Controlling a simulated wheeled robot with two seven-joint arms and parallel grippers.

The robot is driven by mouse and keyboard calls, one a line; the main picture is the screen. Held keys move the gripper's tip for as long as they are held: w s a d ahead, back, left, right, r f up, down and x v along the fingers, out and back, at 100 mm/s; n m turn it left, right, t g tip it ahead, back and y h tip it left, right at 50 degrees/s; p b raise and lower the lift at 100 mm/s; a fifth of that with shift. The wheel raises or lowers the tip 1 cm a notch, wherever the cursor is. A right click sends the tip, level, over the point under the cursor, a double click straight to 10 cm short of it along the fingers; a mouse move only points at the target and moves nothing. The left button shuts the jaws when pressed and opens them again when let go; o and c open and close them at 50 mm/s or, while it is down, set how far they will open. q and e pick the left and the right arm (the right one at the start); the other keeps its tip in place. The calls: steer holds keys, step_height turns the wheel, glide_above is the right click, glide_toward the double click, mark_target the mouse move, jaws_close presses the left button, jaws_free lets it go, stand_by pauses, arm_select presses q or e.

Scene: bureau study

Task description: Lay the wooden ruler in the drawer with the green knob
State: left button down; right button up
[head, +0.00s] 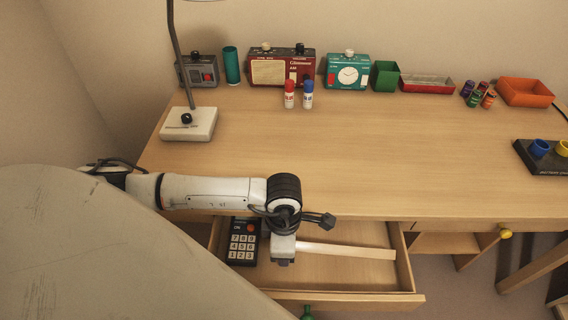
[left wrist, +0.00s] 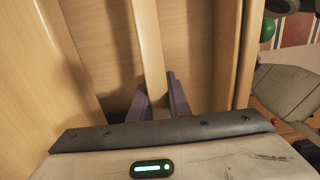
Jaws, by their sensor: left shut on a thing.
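The drawer (head: 290,298) with the green knob (head: 307,313) is pulled open below the desk. The knob also shows in the left wrist view (left wrist: 267,28). My left gripper (head: 283,258) points down over the drawer and is shut on the wooden ruler (head: 350,251) near its left end. The ruler extends right, within the drawer's outline; I cannot tell whether it touches the drawer floor. In the left wrist view the pale ruler (left wrist: 148,45) runs between the two dark fingers (left wrist: 158,98). My right gripper is not in view.
A black calculator (head: 243,243) lies in the drawer's left part, close beside my gripper. A yellow knob (head: 506,233) is at the right under the desk.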

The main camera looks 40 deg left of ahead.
arm_select(q)
steer(key=c, duration=1)
jaws_free()
steer(key=shift+r, duration=0.1)
steer(key=shift+r+p, duration=2.75)
steer(key=shift+r, duration=0.9)
steer(key=shift+r, duration=0.15)
steer(key=shift+r, duration=2.4)
